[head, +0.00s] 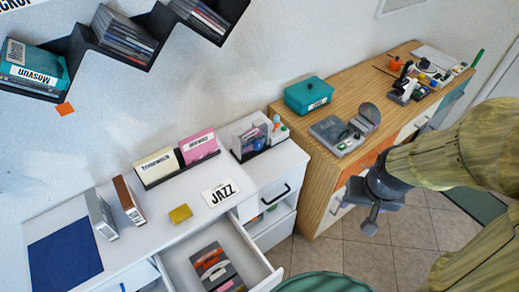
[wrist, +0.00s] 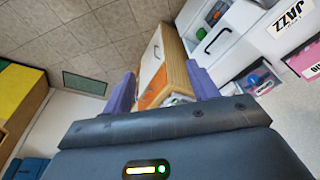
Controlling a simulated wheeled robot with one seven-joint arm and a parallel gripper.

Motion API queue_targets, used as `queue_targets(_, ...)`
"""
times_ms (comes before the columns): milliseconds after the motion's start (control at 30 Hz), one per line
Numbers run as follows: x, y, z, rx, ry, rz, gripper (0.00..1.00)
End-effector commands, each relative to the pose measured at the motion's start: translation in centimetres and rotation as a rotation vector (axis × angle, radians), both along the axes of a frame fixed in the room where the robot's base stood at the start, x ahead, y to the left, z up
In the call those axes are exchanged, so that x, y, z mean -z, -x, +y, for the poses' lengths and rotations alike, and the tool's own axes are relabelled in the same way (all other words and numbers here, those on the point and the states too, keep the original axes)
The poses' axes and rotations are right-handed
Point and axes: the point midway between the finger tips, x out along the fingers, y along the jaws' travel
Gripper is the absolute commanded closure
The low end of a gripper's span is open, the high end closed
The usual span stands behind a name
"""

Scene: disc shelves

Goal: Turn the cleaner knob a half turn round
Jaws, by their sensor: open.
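A grey disc cleaner (head: 336,134) sits on the near end of the wooden cabinet top, with a shiny disc (head: 369,115) at its right side. A small dark part, perhaps its knob (head: 357,134), shows on it; its turn angle is too small to read. My gripper (head: 371,216) is in front of the cabinet, below its top and apart from the cleaner. In the wrist view my gripper (wrist: 163,90) has its two purple fingers spread wide with nothing held. The knob cannot be made out in the wrist view.
A teal box (head: 308,95) stands behind the cleaner. Tools and small devices (head: 408,88) fill the far end of the wooden cabinet (head: 325,180). A white drawer (head: 262,268) is open at left, with items inside. Tiled floor (head: 410,230) lies clear before the cabinet.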

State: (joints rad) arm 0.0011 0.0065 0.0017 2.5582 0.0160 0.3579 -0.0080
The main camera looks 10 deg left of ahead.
Motion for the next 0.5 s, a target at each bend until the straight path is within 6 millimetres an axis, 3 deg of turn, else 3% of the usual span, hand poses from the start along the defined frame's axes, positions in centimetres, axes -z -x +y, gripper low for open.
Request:
queue_targets(133, 2.2, 0.7, 1.0, 0.033, -0.05, 0.095, 0.41)
queue_targets(267, 5.3, 2.0, 3.3, 0.085, -0.157, 0.252, 0.41)
queue_targets(500, 9.6, 3.4, 10.1, 0.199, -0.477, 0.546, 0.41)
